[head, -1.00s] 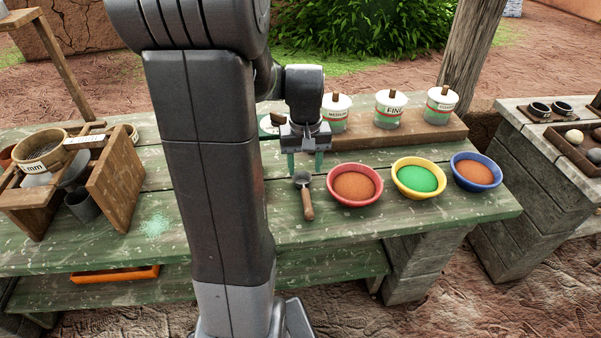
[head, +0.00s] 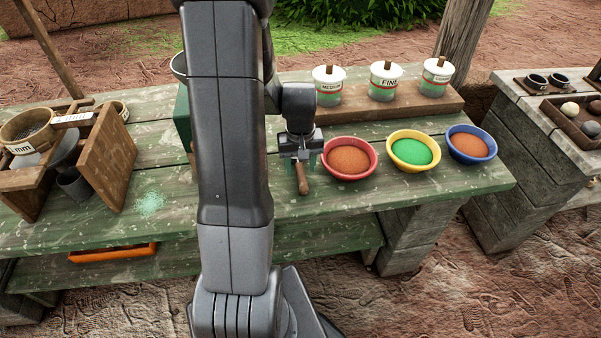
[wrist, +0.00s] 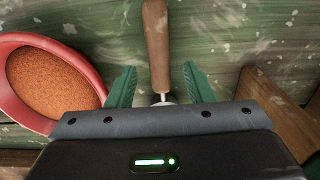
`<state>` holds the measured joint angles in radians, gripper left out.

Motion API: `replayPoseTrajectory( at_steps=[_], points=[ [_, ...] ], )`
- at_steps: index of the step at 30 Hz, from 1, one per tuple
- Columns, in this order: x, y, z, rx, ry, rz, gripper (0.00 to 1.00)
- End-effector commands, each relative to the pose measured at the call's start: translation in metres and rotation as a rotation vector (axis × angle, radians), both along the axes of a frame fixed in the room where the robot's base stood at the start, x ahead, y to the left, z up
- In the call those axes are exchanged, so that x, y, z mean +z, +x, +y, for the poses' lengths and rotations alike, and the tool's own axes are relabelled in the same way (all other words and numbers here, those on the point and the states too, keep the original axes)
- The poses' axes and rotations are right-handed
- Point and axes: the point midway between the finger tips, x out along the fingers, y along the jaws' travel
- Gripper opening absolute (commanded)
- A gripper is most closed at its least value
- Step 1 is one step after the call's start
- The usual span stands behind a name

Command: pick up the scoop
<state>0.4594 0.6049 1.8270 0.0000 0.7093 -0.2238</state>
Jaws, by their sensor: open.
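The scoop (head: 302,180) lies on the green plank table, left of the red bowl. Its wooden handle points toward the front edge, and my gripper hides its metal cup in the head view. In the wrist view the scoop's handle (wrist: 156,45) runs up between the two green fingers. My gripper (head: 300,168) is open over the scoop, with one finger on each side of the handle's lower end. In the wrist view my gripper (wrist: 162,88) shows clear gaps between both fingers and the handle.
The red bowl (head: 373,162) of orange powder stands close to the gripper. A yellow bowl (head: 393,154) and a blue bowl (head: 493,152) stand further right. Lidded jars stand on a wooden riser (head: 448,105) behind. A wooden sieve stand (head: 112,165) is at the left.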

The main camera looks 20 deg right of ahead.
Motion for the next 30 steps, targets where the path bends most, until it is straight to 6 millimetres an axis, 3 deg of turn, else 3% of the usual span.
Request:
replayPoseTrajectory(
  at_steps=[6, 14, 22, 30],
  points=[
    [-0.023, -0.001, 0.0, 0.0, 0.002, 0.003, 0.47],
    [-0.025, 0.0, 0.0, 0.0, 0.0, 0.0, 0.47],
    [-0.025, 0.0, 0.0, 0.0, 0.0, 0.0, 0.0],
    [-0.024, 0.0, 0.0, 0.0, 0.0, 0.0, 0.0]
  ],
)
